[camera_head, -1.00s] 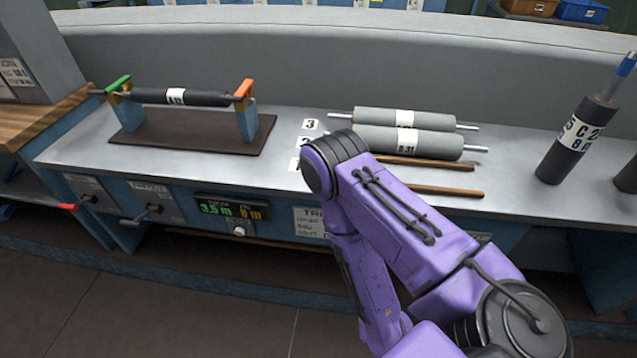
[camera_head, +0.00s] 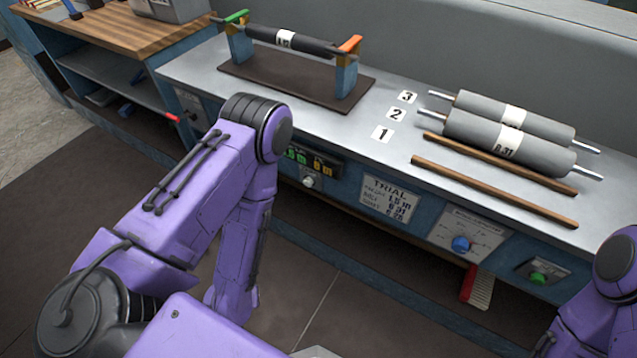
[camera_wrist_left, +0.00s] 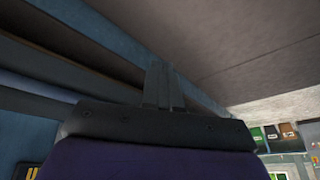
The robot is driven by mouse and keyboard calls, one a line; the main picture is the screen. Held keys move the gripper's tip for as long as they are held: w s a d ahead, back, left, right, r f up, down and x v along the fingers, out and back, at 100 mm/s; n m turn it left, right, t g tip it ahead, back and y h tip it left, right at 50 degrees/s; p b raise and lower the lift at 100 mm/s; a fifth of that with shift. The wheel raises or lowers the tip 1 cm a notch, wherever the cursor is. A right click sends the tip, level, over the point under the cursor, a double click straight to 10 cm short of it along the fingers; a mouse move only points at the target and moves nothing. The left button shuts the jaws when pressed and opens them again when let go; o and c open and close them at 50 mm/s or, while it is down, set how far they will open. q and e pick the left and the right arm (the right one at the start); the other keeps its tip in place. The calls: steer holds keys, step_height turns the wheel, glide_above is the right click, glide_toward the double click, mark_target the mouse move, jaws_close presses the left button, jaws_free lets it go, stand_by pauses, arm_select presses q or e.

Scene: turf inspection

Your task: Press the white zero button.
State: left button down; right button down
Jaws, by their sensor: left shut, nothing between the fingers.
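A small white round button (camera_head: 311,182) sits on the blue bench front, below a dark display (camera_head: 314,162) with green and orange digits. The display's left part is hidden by my purple left arm, whose elbow stands just left of the button. My left gripper is hidden in the head view. In the left wrist view its fingers (camera_wrist_left: 163,88) are shut together with nothing between them, near a blue edge. The button cannot be made out there. A bit of my right arm shows at the right edge of the head view, its gripper out of sight.
On the bench top (camera_head: 350,130) stand a roller rack (camera_head: 346,78) and two grey rollers (camera_head: 510,142) beside wooden rods (camera_head: 495,190). Floor (camera_head: 330,300) before the bench is clear.

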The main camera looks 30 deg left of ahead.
mark_target(308, 182)
arm_select(q)
steer(key=w+d+f+n+t+y+b, duration=0.1)
steer(key=w+f+n+t+b, duration=0.25)
steer(key=w+n+b, duration=0.55)
steer(key=w+d+f+n+t+b, duration=0.2)
steer(key=w+n+t+b, duration=0.2)
steer(key=w+n+b, duration=0.6)
steer(key=w+a+r+n+t+y+b, duration=0.1)
steer(key=w+a+r+n+y+b, duration=0.1)
steer(key=n, duration=1.2)
steer(key=w+a+r+n+t+y+b, duration=0.1)
steer(key=w+a+r+n+y+b, duration=0.1)
steer(key=n, duration=1.2)
step_height(308, 182, up, 4)
steer(key=w+y+b, duration=0.1)
steer(key=y+b, duration=0.1)
steer(key=b, duration=0.2)
steer(key=shift+a+f+y, duration=0.2)
steer(key=shift+y, duration=0.2)
steer(key=shift+w, duration=0.2)
steer(key=w+b, duration=0.1)
steer(key=w, duration=0.7)
steer(key=shift+w+d+b, duration=0.3)
steer(key=shift+d+b, duration=0.05)
